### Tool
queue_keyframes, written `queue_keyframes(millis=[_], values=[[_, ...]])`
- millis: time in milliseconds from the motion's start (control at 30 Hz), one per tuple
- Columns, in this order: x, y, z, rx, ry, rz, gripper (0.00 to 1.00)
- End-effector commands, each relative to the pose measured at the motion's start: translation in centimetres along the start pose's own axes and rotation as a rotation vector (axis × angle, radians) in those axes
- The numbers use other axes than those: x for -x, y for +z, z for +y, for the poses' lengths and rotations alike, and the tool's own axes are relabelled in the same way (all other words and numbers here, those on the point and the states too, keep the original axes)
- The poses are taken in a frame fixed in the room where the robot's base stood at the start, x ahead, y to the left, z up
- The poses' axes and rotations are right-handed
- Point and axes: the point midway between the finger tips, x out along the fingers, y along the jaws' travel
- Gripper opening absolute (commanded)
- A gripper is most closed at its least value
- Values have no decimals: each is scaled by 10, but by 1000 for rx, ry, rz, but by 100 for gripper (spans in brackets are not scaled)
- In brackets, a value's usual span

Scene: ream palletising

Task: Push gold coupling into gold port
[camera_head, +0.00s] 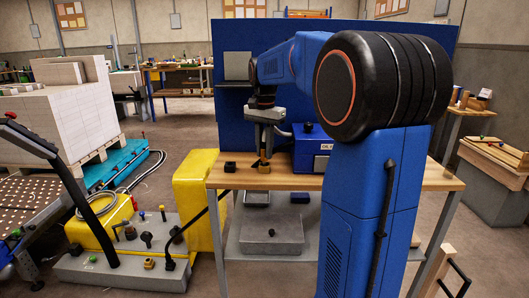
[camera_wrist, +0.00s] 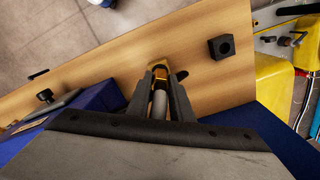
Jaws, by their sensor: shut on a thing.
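My gripper (camera_head: 264,155) points down over the wooden bench. In the wrist view its fingers (camera_wrist: 162,84) are shut on the coupling, a slim part with a pale grey cylinder (camera_wrist: 159,104) between them. The gold port (camera_head: 264,168) looks like a small gold block on the bench, directly under the fingertips. Its gold also shows just beyond the fingertips in the wrist view (camera_wrist: 160,68). The coupling's lower end is hidden by the fingers, so I cannot tell how deep it sits in the port.
A black block with a hole (camera_wrist: 221,46) sits on the bench beside the gold one; it also shows in the head view (camera_head: 230,167). A blue box (camera_head: 311,148) stands to the right. A blue panel (camera_head: 230,35) rises behind. Bare bench top (camera_wrist: 110,75) lies around the port.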

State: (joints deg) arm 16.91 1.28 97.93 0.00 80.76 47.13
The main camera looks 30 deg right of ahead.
Motion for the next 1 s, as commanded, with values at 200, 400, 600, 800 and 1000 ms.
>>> queue_keyframes(millis=[200,400,600,800,1000], values=[[7,0,0,0,0,0,0],[14,0,0,0,0,0,0],[17,0,0,0,0,0,0],[17,0,0,0,0,0,0],[24,0,0,0,0,0,0]])
